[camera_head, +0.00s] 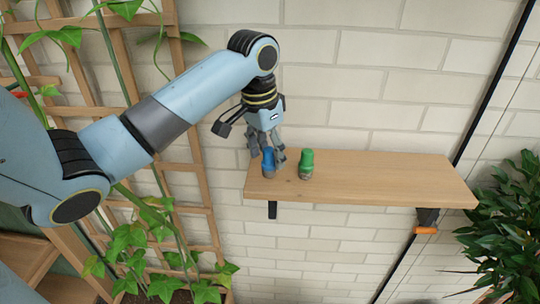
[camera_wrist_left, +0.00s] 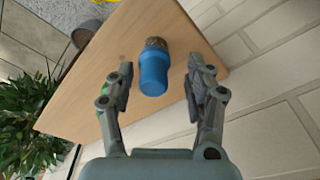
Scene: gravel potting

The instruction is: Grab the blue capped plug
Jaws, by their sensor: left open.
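The blue capped plug (camera_head: 268,162) stands at the left end of a wooden wall shelf. It also shows in the left wrist view (camera_wrist_left: 154,72), with its grey-brown base beyond the blue cap. My left gripper (camera_head: 267,157) comes down over it from above. In the wrist view the left gripper's fingers (camera_wrist_left: 160,80) are open, one on each side of the blue cap, with gaps between. A green capped plug (camera_head: 306,163) stands just right of the blue one; in the wrist view a sliver of green (camera_wrist_left: 108,86) shows behind a finger. My right gripper is not seen.
The wooden shelf (camera_head: 400,180) is clear to the right of the green plug. A brick wall (camera_head: 385,85) is close behind it. A trellis with climbing leaves (camera_head: 190,120) is on the left. A leafy plant (camera_head: 505,235) is at the right.

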